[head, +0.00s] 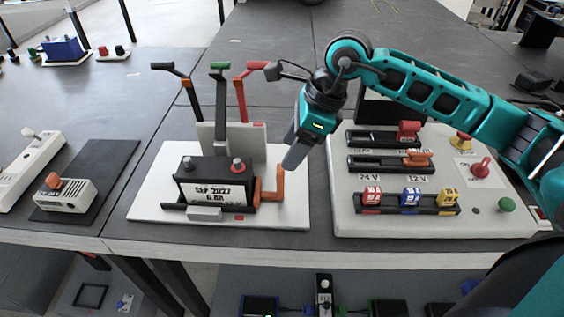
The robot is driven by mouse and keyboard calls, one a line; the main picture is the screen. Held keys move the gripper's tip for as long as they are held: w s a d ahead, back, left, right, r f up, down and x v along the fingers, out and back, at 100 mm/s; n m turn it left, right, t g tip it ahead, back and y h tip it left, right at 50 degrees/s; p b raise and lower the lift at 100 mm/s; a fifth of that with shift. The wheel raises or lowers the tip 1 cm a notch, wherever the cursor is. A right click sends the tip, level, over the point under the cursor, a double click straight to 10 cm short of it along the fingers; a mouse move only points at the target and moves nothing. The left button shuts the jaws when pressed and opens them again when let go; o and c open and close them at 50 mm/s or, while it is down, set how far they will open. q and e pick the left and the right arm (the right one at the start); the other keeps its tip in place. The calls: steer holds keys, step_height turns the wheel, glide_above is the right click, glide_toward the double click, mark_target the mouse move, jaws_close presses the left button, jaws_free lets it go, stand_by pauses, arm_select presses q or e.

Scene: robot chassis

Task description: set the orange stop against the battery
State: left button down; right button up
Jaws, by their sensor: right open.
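The black battery (215,188) with a white label and a red and a grey terminal on top sits in a black holder on a white board. The orange stop (278,185) is at the battery's right end, with an upright part at its right side. Its left part looks close to the battery; I cannot tell whether they touch. My right gripper (293,158) points down just above and right of the orange stop. It is open, its fingers overlap in this view, and nothing shows between them. My left gripper is not in view.
To the right is a white panel (430,220) with fuses, sliders and knobs. To the left, a white device with an orange switch (65,192) lies on a dark mat.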

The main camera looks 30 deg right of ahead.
steer(key=shift+v, duration=1.75)
